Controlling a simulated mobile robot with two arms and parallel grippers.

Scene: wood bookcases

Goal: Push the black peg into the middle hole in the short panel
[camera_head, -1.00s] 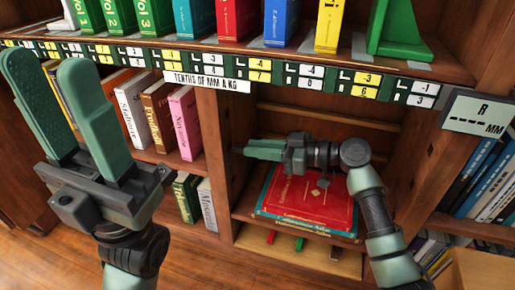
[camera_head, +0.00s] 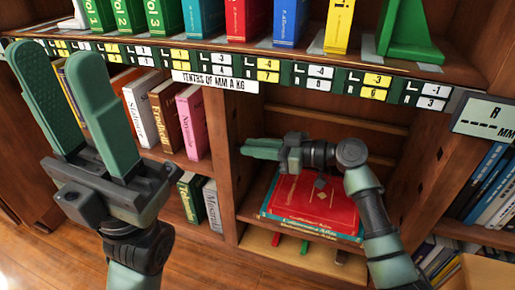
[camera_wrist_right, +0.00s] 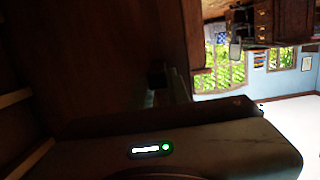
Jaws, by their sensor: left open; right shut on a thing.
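My right gripper (camera_head: 262,148) is inside the middle compartment, its fingers pointing left at the compartment's left side panel (camera_head: 229,150). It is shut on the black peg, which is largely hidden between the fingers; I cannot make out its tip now. The fingertips are very close to the panel; I cannot tell whether they touch. The holes in that panel do not show from this angle. The right wrist view shows mostly the dark gripper body (camera_wrist_right: 200,143) and a dark panel. My left gripper (camera_head: 75,100) is open and empty, raised in front of the left shelves.
A stack of red and teal books (camera_head: 312,205) lies below my right gripper. Small red, green (camera_head: 304,247) and dark pieces lie on the bottom board (camera_head: 265,243). The opposite panel (camera_head: 425,150) has dark diamond-shaped holes. A numbered strip (camera_head: 330,78) edges the shelf above.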

